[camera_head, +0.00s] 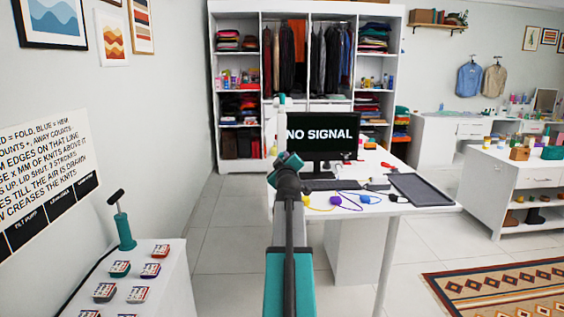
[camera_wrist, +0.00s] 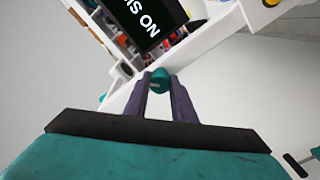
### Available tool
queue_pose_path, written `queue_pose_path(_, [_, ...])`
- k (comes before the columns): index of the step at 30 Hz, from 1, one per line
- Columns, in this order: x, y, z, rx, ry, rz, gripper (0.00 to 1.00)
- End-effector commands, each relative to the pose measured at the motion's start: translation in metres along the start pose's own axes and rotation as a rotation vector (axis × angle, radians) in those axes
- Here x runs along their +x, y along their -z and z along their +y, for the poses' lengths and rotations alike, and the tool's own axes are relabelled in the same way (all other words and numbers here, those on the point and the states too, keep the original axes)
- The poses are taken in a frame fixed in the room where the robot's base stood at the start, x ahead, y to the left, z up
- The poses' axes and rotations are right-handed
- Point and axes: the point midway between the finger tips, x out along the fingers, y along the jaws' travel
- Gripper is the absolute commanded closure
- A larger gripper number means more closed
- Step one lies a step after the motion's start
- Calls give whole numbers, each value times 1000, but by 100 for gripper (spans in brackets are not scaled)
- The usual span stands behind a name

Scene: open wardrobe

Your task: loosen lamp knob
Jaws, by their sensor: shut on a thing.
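A small teal rounded piece (camera_wrist: 159,75), which looks like the lamp knob, sits between the fingertips of my gripper (camera_wrist: 160,84) in the wrist view. The two dark fingers are shut on it, one on each side. In the head view my arm reaches forward to the left edge of the white desk (camera_head: 420,208), and its teal and dark end hides the fingers and the knob. A thin white upright (camera_head: 282,122) shows just beyond my arm's end, left of the monitor. I cannot tell whether it is the lamp's post.
A monitor (camera_head: 322,135) reading "NO SIGNAL" stands on the desk, with a keyboard, coloured cables and a dark tray (camera_head: 420,189). An open wardrobe (camera_head: 237,153) stands behind. A white cabinet with a pump (camera_head: 124,232) is at the left. Floor between is clear.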

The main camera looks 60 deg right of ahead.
Motion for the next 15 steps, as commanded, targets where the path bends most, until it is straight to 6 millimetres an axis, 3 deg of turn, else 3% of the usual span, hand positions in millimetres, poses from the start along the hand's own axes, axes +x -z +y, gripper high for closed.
queue_pose_path(15, [0, 0, -1, -82, -1, 1, 98])
